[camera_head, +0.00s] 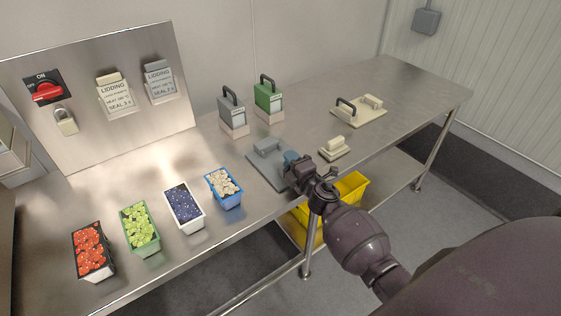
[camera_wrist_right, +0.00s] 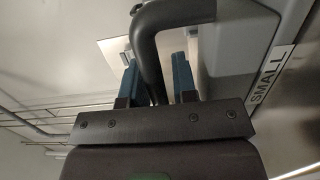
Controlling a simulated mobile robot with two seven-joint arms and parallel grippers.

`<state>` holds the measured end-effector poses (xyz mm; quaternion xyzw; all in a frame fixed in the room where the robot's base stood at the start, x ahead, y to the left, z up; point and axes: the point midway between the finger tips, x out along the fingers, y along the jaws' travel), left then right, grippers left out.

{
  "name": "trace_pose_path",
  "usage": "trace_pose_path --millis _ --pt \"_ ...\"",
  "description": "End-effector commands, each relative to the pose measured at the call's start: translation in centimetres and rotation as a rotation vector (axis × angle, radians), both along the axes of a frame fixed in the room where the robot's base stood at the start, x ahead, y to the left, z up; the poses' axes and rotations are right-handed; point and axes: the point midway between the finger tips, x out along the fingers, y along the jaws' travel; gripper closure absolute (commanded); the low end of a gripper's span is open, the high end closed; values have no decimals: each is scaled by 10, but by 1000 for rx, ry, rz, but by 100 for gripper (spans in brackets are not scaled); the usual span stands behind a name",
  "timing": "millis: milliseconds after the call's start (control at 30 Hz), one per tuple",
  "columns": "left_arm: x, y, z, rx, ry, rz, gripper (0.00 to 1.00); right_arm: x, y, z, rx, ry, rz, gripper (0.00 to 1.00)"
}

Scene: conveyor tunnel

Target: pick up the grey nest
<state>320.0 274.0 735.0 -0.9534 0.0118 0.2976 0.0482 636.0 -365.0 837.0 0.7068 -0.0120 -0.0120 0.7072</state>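The grey nest (camera_head: 265,172) is a flat grey plate with a raised grey block, lying on the steel table in the head view. In the right wrist view its grey body (camera_wrist_right: 235,50) carries a label reading SMALL, and a dark curved handle (camera_wrist_right: 149,45) rises from it. My right gripper (camera_head: 291,159) is at the plate's right side, with blue fingertips. In the wrist view its two fingers (camera_wrist_right: 157,85) stand apart on either side of the handle, with a gap visible. The head view hides the handle behind the gripper. My left gripper is not in view.
A grey handled block (camera_head: 229,105) and a green one (camera_head: 268,97) stand behind. A cream plate with a handle (camera_head: 360,113) and a small cream block (camera_head: 335,147) lie to the right. Several filled tubs, including a blue one (camera_head: 224,187), line the front left. Yellow bins (camera_head: 352,187) sit below.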

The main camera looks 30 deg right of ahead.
Motion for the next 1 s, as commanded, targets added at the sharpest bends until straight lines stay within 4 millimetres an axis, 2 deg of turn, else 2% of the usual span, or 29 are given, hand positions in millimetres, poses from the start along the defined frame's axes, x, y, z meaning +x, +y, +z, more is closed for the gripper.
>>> trace_pose_path --millis 33,167,1000 --pt "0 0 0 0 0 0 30 0 0 0 0 0 0 82" --pt "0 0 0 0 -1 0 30 0 0 0 0 0 0 100" --pt "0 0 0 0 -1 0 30 0 0 -1 -2 1 0 100"
